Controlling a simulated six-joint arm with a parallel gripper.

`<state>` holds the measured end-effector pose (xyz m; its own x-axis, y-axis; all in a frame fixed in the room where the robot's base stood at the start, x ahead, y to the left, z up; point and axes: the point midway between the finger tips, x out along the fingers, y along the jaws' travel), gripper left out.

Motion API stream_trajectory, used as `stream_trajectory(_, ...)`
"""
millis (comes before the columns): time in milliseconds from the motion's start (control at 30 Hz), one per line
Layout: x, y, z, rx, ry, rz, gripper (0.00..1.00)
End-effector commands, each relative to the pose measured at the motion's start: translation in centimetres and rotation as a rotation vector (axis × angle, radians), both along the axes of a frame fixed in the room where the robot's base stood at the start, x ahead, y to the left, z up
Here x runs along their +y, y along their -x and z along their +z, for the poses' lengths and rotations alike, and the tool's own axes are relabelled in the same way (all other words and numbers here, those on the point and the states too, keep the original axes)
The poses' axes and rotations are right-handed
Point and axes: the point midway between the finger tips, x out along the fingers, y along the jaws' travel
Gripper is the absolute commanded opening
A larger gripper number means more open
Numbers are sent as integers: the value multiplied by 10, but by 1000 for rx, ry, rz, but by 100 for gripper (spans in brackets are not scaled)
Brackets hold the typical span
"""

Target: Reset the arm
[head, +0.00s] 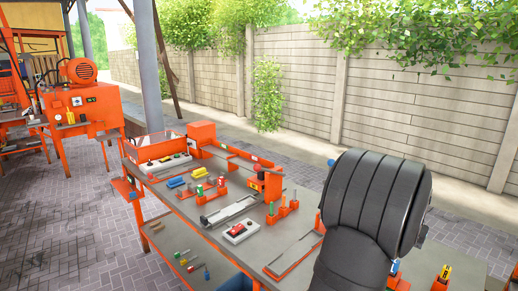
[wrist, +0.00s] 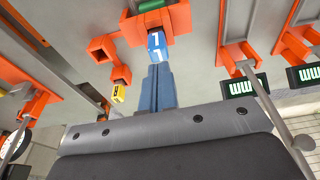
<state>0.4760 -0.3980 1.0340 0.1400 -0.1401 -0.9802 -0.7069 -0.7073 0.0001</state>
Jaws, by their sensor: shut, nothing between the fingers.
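My gripper (wrist: 157,70) shows in the wrist view as two blue fingers pressed together with nothing between them. Their tips are just below a blue block (wrist: 157,45) with white markings, which sits at an orange holder (wrist: 181,17). I cannot tell whether the tips touch the block. In the head view my dark arm fills the lower right and hides the gripper and part of the bench.
The grey workbench (head: 190,207) carries a white box with a red control (head: 240,233), orange holders and several coloured blocks.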

Motion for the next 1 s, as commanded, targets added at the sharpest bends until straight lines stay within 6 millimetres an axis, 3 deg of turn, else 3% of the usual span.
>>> stream_trajectory(200, 0, 0, -18, 0, 0, 0, 0)
stream_trajectory(633, 0, 0, -19, 2, -2, 0, 0)
stream_trajectory(767, 0, 0, -6, 0, 0, 0, 0)
stream_trajectory(1000, 0, -1, 40, -3, 3, 0, 0)
